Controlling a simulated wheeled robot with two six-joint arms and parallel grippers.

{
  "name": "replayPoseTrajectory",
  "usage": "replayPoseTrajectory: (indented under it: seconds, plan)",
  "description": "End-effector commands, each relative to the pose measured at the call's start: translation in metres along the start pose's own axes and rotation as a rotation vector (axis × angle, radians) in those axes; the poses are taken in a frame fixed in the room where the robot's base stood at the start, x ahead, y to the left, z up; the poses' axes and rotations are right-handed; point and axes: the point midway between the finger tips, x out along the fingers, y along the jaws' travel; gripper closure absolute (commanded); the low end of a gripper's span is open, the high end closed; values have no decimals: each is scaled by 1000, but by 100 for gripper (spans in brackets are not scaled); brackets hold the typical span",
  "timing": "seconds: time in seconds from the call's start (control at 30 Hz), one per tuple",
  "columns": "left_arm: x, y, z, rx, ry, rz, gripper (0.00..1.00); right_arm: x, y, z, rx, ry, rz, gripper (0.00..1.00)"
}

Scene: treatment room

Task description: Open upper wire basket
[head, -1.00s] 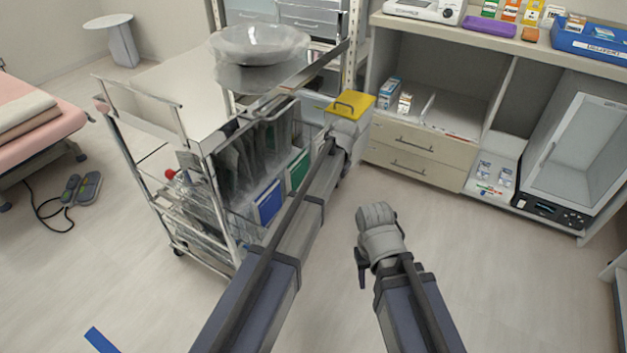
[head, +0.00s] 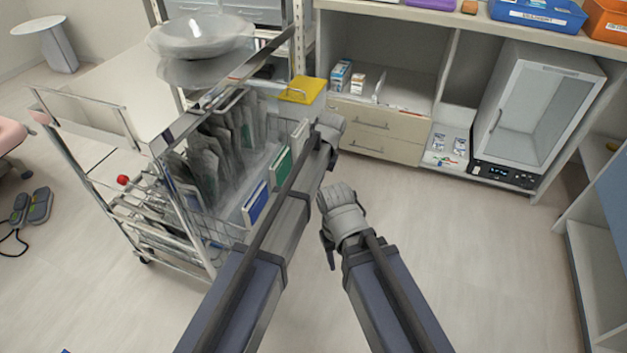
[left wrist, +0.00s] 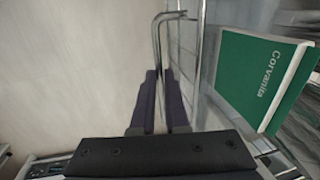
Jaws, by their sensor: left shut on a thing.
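The upper wire basket (head: 222,230) is in the metal cart on the left of the head view, partly drawn out to the right. It holds grey pouches (head: 225,135), a blue box (head: 255,203) and a green box (head: 280,168). The green box, marked Corvanita, also shows in the left wrist view (left wrist: 262,75). There, my left gripper (left wrist: 167,73) is shut on the basket's bent wire handle (left wrist: 158,35).
The metal cart (head: 190,225) carries clear bowls (head: 200,40) on top. A yellow-lidded bin (head: 302,88) stands behind the basket. Wooden drawers (head: 375,130) and a glass-door cabinet (head: 530,110) line the back. The floor at centre and right is clear.

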Motion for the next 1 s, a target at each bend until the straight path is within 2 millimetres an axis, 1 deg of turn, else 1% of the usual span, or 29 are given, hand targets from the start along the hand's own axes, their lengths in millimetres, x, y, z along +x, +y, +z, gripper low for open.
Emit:
replayPoseTrajectory:
  seconds: [0.2,0.23,0.4,0.5,0.8,1.0]
  plan:
    - [0,0,0,1,-1,1,100,0,0,0,0,0,0,50]
    - [0,0,0,1,-1,1,87,0,0,0,0,0,0,50]
    - [0,0,0,1,0,1,68,0,0,0,0,0,0,50]
    - [0,0,0,1,0,0,58,0,0,0,0,0,0,50]
    - [-2,0,0,0,0,0,58,-2,0,0,0,0,0,50]
    - [-14,-1,0,1,0,0,58,-13,1,1,1,0,-2,50]
